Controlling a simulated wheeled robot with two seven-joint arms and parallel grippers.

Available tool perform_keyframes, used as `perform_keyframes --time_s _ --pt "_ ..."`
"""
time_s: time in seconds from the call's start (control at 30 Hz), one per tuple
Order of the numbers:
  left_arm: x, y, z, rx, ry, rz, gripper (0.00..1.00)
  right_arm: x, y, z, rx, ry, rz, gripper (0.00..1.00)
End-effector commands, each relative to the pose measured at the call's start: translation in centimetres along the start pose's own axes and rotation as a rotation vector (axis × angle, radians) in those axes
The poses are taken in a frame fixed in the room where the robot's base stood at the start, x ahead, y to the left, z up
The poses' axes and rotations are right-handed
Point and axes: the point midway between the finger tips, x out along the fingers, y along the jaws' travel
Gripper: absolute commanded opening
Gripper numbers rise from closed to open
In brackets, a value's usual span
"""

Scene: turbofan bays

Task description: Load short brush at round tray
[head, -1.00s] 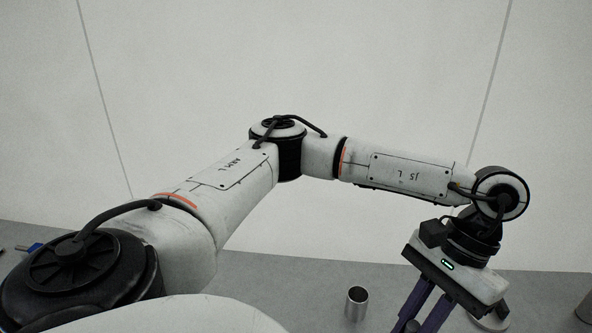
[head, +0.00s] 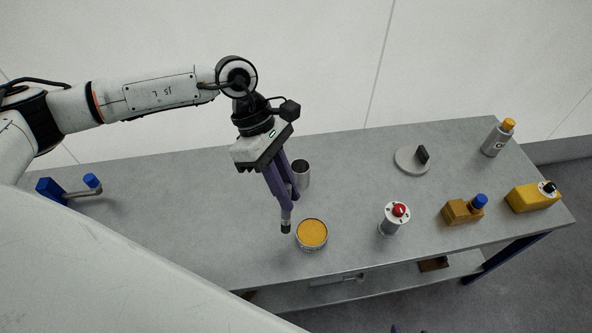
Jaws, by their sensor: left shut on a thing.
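My left gripper (head: 286,202) points down over the bench and is shut on a short brush (head: 286,225). The fingers hide most of the brush; its dark lower end shows below them. A round, shallow tray (head: 312,248) with a yellow-orange filling stands on the bench just right of the brush. The brush end appears to be beside and above the tray's left rim; I cannot tell the exact height.
A metal cup (head: 302,173) stands close behind the gripper. A blue crank (head: 70,190) is left. The grey bench (head: 180,200) has free room left.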

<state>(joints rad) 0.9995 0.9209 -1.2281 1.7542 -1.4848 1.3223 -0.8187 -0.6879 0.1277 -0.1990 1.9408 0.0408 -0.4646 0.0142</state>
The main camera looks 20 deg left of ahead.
Motion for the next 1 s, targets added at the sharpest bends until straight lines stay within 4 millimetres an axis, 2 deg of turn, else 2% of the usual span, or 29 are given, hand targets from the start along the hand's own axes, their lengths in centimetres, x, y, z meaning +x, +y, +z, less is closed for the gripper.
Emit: perform_keyframes --time_s 0.03,0.2,0.5,0.7,0.87,1.0 --pt "-0.1 -0.1 0.1 -0.123 -0.028 0.038 0.0 -0.5 0.1 -0.5 0.001 0.002 0.002 0.42" --pt "0.0 0.6 0.8 -0.516 -0.13 0.179 0.0 -1.2 0.3 -1.2 0.003 0.004 0.006 0.42" --pt "-0.9 1.1 1.9 -1.014 -0.296 0.371 0.0 -2.0 0.3 -1.3 0.005 -0.008 0.008 0.42" --pt "-1.4 1.2 2.4 -1.191 -0.364 0.444 0.0 -2.4 0.3 -1.8 0.006 -0.001 0.008 0.42" --pt "-1.4 1.3 2.4 -1.243 -0.383 0.467 0.0 -2.3 0.4 -1.8 0.006 0.001 0.009 0.42" --pt "-0.5 1.5 1.9 -1.25 -0.384 0.469 0.0 -1.9 0.5 -1.3 0.006 0.0 0.009 0.42"
